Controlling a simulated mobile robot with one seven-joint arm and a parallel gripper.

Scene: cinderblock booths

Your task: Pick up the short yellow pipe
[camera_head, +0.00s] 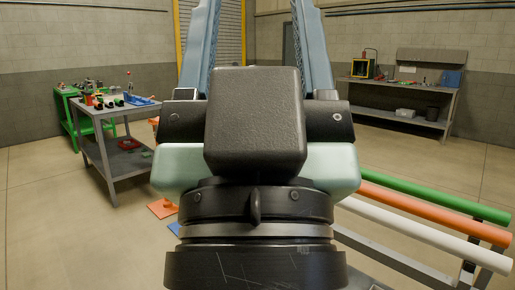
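I cannot make out a short yellow pipe in the head view. My gripper (256,35) fills the middle of the view, close to the camera. Its two blue lattice fingers stand well apart and run up out of the top edge, so the fingertips are cut off. I see nothing held between the visible parts of the fingers. A green pipe (410,193), an orange pipe (430,215) and a white pipe (430,236) lie side by side on a grey rack (470,275) at the lower right. My gripper hides their left ends and the central floor.
A grey table (93,150) with small coloured items and a green bench (66,95) stand at left. A grey workbench (395,117) stands against the back right wall. Orange (162,208) and blue (174,229) flat pieces lie on the floor. The left foreground floor is clear.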

